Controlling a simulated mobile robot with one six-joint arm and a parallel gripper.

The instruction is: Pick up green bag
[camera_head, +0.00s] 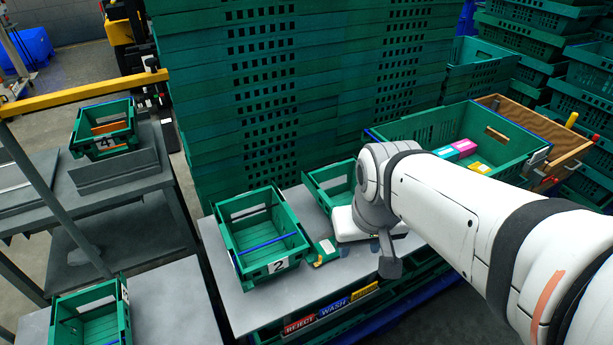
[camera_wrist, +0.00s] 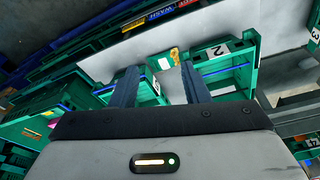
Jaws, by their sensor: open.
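A small green bag (camera_head: 323,252) with yellow on it lies on the grey table, just right of the green crate marked 2 (camera_head: 285,262). In the wrist view the bag (camera_wrist: 165,60) shows beyond my fingertips, roughly between them, beside crate 2 (camera_wrist: 212,52). My gripper (camera_wrist: 160,68) is open, with nothing between its fingers. In the head view my gripper (camera_head: 358,246) is right of the bag, apart from it as far as I can tell, with its fingers partly hidden by my arm.
Another green crate (camera_head: 318,180) stands behind my gripper. A larger crate (camera_head: 500,148) at the right holds coloured boxes (camera_head: 464,146). Tall crate stacks (camera_head: 300,80) block the back. REJECT and WASH labels (camera_head: 315,316) line the table's front edge.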

